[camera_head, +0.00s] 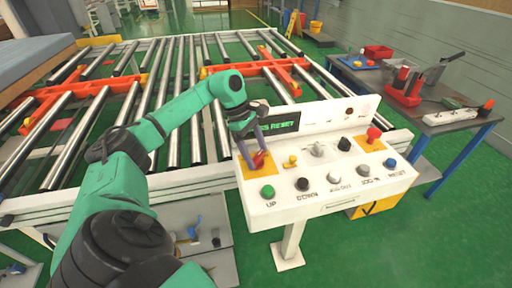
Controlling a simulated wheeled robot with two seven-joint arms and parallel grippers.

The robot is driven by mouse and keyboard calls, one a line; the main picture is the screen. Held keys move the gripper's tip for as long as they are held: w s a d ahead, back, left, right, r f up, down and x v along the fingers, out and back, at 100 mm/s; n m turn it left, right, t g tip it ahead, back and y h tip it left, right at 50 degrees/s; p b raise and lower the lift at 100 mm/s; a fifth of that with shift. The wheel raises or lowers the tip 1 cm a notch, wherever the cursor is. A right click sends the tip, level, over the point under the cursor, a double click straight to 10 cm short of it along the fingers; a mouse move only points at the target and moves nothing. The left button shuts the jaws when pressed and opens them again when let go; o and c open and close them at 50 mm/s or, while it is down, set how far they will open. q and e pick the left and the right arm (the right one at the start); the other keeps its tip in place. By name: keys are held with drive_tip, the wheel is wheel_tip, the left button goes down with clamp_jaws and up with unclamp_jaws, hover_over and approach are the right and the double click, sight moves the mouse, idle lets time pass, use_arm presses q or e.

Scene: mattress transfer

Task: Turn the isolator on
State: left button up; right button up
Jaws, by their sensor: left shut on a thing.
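The white control panel (330,198) stands on a post at centre right. A red knob (259,159) on a yellow plate sits at its left end; I take it to be the isolator. My left gripper (252,160) reaches down from above, its fingers shut on this red knob and partly covering it. The knob's exact angle is hard to make out. My right gripper is not in view.
Beside the knob are a small yellow switch (291,161), a grey selector (318,149) and a red mushroom button (373,134). A green button (267,191) leads the front row. A roller conveyor (185,75) lies behind; a tool table (445,120) stands right.

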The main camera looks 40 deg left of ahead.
use_arm(q)
drive_tip(key=shift+m, duration=0.3)
drive_tip(key=o, duration=1.1)
drive_tip(key=shift+a, duration=0.1)
drive_tip(key=shift+o, duration=0.2)
drive_tip(key=p+v, duration=0.1)
drive_tip(key=v, duration=1.3)
drive_tip(key=shift+r, duration=0.3)
drive_tip(key=shift+w+a, duration=0.15)
